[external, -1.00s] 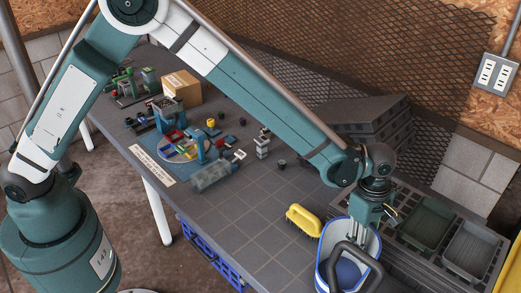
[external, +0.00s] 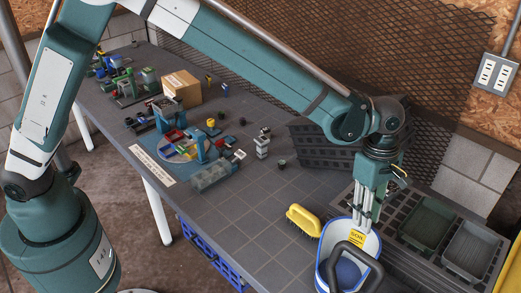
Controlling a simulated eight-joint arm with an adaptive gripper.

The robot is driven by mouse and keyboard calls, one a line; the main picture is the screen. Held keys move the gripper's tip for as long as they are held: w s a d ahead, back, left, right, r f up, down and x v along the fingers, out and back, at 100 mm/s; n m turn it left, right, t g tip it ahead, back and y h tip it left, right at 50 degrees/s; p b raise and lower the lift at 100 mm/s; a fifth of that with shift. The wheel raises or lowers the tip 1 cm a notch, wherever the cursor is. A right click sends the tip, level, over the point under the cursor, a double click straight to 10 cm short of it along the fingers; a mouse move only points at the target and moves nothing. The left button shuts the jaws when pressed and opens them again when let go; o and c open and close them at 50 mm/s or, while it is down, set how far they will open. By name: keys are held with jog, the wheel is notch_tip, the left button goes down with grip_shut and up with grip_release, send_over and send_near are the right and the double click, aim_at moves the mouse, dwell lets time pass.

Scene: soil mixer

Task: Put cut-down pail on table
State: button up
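The cut-down pail (external: 325,262) is white outside with a blue rim and a black handle (external: 350,262). It stands at the bottom of the view, right of centre, and the picture's edge cuts off its lower part. I cannot tell what it rests on. A yellow label shows at its far side. My gripper (external: 364,226) points down at the pail's far rim, with its fingertips close to the label. Whether the fingers touch the pail or are open or shut cannot be made out. The grey tiled table (external: 255,212) runs from upper left to lower right.
A yellow brush (external: 303,221) lies left of the pail. Grey crates (external: 330,150) and a rack with trays (external: 428,222) stand behind and to the right. A cardboard box (external: 181,88) and small workshop parts crowd the far left. Bare tabletop lies left of the brush.

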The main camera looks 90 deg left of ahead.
jog(key=shift+r, duration=0.15)
dwell(0.6)
jog(key=s+r+m+t+y, duration=0.1)
jog(key=s+r+m+t, duration=0.2)
jog(key=s+r+m, duration=1.35)
jog(key=s+r+m+t, duration=0.2)
jog(key=s+m, duration=0.5)
jog(key=s, duration=2.6)
jog(key=shift+s+d+m+t+y, duration=0.3)
jog(key=shift+d+m+t, duration=0.1)
jog(key=shift+t, duration=0.4)
